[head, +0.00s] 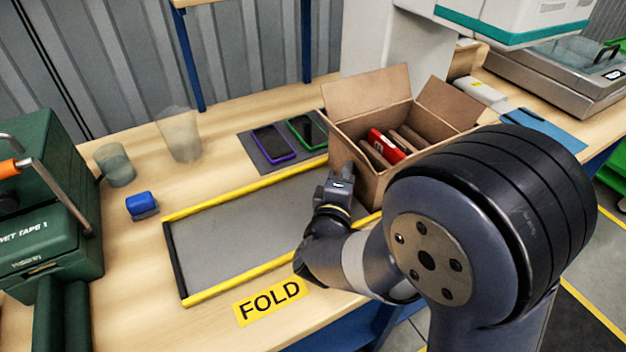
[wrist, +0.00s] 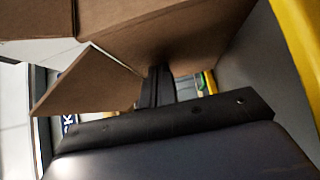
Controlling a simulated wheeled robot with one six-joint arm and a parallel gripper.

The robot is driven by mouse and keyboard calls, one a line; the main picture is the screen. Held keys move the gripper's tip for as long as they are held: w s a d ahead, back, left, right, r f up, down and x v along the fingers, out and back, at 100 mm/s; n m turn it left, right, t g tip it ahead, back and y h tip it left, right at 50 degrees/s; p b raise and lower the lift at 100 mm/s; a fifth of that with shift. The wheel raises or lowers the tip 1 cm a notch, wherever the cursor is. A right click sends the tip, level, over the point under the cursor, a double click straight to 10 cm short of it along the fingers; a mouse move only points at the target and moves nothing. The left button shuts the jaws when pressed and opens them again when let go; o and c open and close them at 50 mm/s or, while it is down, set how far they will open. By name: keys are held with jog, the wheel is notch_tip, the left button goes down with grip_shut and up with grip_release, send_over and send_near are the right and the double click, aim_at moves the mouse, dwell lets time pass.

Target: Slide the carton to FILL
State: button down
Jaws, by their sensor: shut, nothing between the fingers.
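The open brown carton (head: 358,158) stands at the right end of the yellow-edged grey lane, flaps up, with a red item (head: 386,146) and brown pieces inside. My gripper (head: 340,178) is shut and empty at the carton's near left side. In the wrist view the shut fingers (wrist: 157,85) point at the carton's brown wall (wrist: 140,25); I cannot tell whether they touch it. A yellow FOLD label (head: 269,301) lies at the lane's front edge. No FILL label can be read; my arm hides the area right of the carton.
A dark mat (head: 272,164) with two phone-like items lies behind the lane. A blue block (head: 142,206), two translucent cups (head: 180,135) and a green tape machine (head: 50,220) stand left. The grey lane (head: 240,235) left of the carton is clear. A white machine (head: 515,20) overhangs at the back right.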

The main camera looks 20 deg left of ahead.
jog(key=w+d, duration=0.4)
jog(key=w, duration=0.1)
jog(key=w+d+b, duration=0.1)
jog(key=w+d, duration=0.3)
jog(key=w, duration=0.1)
jog(key=w+d+b, duration=0.1)
jog(key=w+d, duration=0.4)
jog(key=shift+w+d+f, duration=0.1)
jog(key=shift+w+f, duration=0.05)
jog(key=shift+w+d, duration=0.35)
jog(key=shift+w, duration=0.1)
jog(key=shift+s, duration=0.1)
